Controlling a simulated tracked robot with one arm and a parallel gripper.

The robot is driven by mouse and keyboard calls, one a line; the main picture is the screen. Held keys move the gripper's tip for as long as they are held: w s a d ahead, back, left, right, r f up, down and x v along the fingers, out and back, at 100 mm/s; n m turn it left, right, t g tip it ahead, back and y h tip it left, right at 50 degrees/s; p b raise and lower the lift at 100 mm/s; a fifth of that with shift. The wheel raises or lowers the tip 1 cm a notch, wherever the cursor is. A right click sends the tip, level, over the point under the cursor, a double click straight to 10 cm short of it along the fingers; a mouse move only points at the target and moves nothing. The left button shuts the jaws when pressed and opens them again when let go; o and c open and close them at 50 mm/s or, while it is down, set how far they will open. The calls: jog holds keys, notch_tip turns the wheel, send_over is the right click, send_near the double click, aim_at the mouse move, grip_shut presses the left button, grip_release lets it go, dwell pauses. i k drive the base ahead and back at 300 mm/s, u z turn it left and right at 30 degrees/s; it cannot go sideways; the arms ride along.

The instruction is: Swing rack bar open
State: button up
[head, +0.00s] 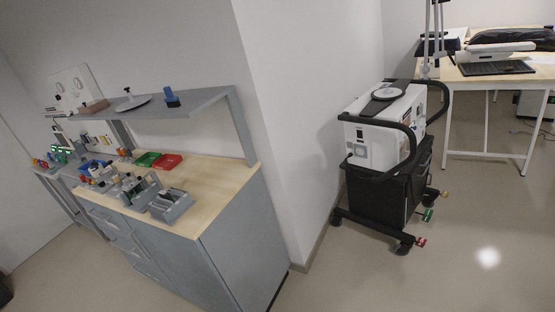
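A white boxy machine (378,135) stands on a black wheeled cart (380,198) right of the middle. A black curved bar (385,122) runs around the machine's upper front and right side. Another black bar (446,95) curves out behind it on the right. I cannot tell for sure which of these is the rack bar, or how it is hinged. No separate rack is clear to me. My gripper is not in view.
A grey workbench (225,218) with a wood top, bins and a shelf (190,102) stands left. A white wall corner (290,120) juts out between bench and cart. A desk (490,78) stands back right. The floor (440,275) in front of the cart is clear.

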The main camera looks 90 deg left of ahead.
aim_at(140, 178)
jog(key=u, duration=0.6)
jog(key=i, duration=0.1)
jog(key=u, duration=2.65)
jog(key=k, duration=0.9)
jog(key=u, duration=0.25)
jog(key=i, duration=0.9)
jog(key=z, duration=0.1)
